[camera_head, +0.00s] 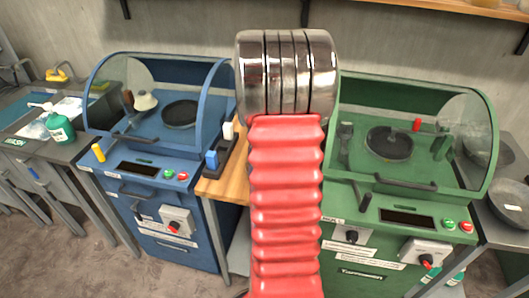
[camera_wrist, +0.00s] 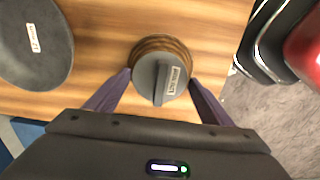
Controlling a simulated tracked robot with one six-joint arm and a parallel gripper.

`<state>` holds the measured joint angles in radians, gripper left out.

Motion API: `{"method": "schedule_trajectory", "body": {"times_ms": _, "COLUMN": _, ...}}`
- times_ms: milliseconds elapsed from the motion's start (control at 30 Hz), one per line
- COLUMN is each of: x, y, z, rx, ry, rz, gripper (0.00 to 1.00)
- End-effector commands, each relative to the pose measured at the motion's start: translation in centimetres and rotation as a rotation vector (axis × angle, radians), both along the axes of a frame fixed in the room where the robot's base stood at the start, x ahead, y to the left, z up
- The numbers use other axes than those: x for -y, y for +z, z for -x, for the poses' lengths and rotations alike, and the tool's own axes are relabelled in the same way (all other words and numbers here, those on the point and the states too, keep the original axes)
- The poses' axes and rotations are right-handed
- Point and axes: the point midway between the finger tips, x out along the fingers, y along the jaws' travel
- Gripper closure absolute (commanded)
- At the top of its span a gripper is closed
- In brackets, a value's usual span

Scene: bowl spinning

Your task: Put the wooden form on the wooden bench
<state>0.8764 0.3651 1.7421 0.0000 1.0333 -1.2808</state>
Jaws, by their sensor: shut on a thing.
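The wooden form (camera_wrist: 148,44) is a round piece with a ribbed brown wooden side and a grey labelled face with a raised bar. It is in the middle of the wrist view. My gripper (camera_wrist: 160,82) is shut on it, with one dark finger on each side. The wooden bench top (camera_wrist: 100,90) lies behind and below the form. I cannot tell whether the form touches it. In the head view, part of the wooden bench (camera_head: 215,189) shows between the blue and green machines. My arm hides my gripper and the form there.
A dark grey labelled disc (camera_wrist: 35,45) lies on the wood at left in the wrist view. A blue machine (camera_head: 160,150) and a green machine (camera_head: 400,190) flank the bench. A narrow dark holder with blue and white items (camera_head: 211,160) stands at the bench's left edge.

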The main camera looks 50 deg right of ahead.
Motion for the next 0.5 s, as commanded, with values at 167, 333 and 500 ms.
{"method": "schedule_trajectory", "body": {"times_ms": 167, "x": 0.0, "y": 1.3, "z": 0.0, "rx": -0.001, "ry": 0.0, "rz": -0.001, "gripper": 1.0}}
{"method": "schedule_trajectory", "body": {"times_ms": 333, "x": 0.1, "y": 4.2, "z": 0.0, "rx": 0.001, "ry": 0.0, "rz": 0.002, "gripper": 1.0}}
{"method": "schedule_trajectory", "body": {"times_ms": 500, "x": 0.1, "y": 7.1, "z": 0.0, "rx": 0.002, "ry": 0.0, "rz": 0.002, "gripper": 1.0}}
